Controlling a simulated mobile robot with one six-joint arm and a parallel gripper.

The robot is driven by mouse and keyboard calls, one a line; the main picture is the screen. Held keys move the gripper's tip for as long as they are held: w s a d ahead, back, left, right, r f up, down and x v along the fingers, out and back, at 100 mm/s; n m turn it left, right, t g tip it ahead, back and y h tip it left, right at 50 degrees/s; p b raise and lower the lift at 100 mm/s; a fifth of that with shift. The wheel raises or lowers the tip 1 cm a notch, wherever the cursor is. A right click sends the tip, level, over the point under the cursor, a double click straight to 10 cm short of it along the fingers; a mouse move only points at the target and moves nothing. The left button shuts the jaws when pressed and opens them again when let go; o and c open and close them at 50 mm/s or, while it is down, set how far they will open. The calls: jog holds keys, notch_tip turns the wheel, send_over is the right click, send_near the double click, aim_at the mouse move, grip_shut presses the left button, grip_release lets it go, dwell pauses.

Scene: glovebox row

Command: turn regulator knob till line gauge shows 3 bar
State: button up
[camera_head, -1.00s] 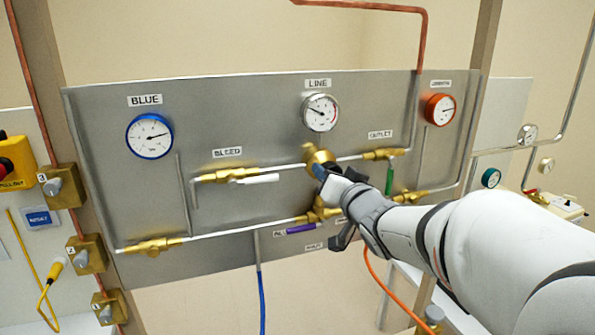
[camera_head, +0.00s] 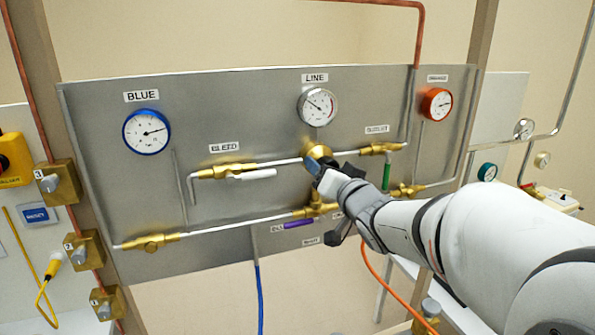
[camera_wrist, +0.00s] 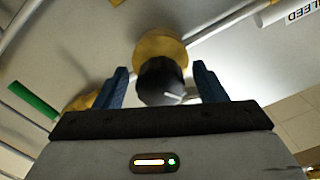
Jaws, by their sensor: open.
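The line gauge (camera_head: 317,106) is a round white dial with a silver rim under the LINE label, its needle pointing to the upper left; the number is too small to read. Below it is the brass regulator body (camera_head: 319,152). In the wrist view the brass body (camera_wrist: 158,45) carries a black knob (camera_wrist: 160,82) with a pale mark at its lower right. My gripper (camera_wrist: 163,85) is open, with one blue finger on each side of the knob and gaps visible between. In the head view my gripper (camera_head: 314,167) hides the knob.
The metal panel (camera_head: 250,115) also carries a blue gauge (camera_head: 147,131), an orange gauge (camera_head: 436,104), a white bleed handle (camera_head: 252,174), a green outlet handle (camera_head: 386,176) and a purple handle (camera_head: 298,223). These handles and pipes lie close around my gripper.

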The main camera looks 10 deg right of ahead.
jog(key=s+d, duration=0.1)
jog(key=s, duration=0.6)
jog(key=shift+s+d, duration=0.3)
jog(key=shift+s, duration=0.05)
jog(key=s+d+f+g+h, duration=0.2)
jog(key=s+f+g+h, duration=0.15)
jog(key=f, duration=0.25)
jog(key=s+d+f+g+h, duration=0.2)
jog(key=f+g, duration=0.2)
jog(key=f, duration=0.1)
jog(key=s+a+f+n+g+y, duration=0.1)
jog(key=s+a+f+g, duration=0.2)
jog(key=s, duration=0.3)
jog(key=s+a+f+n+g+y, duration=0.1)
jog(key=s+a+f+n+g, duration=0.1)
jog(key=s, duration=0.4)
jog(key=shift+a+f+g, duration=0.65)
jog(key=shift+f+g, duration=0.15)
jog(key=shift+g, duration=0.25)
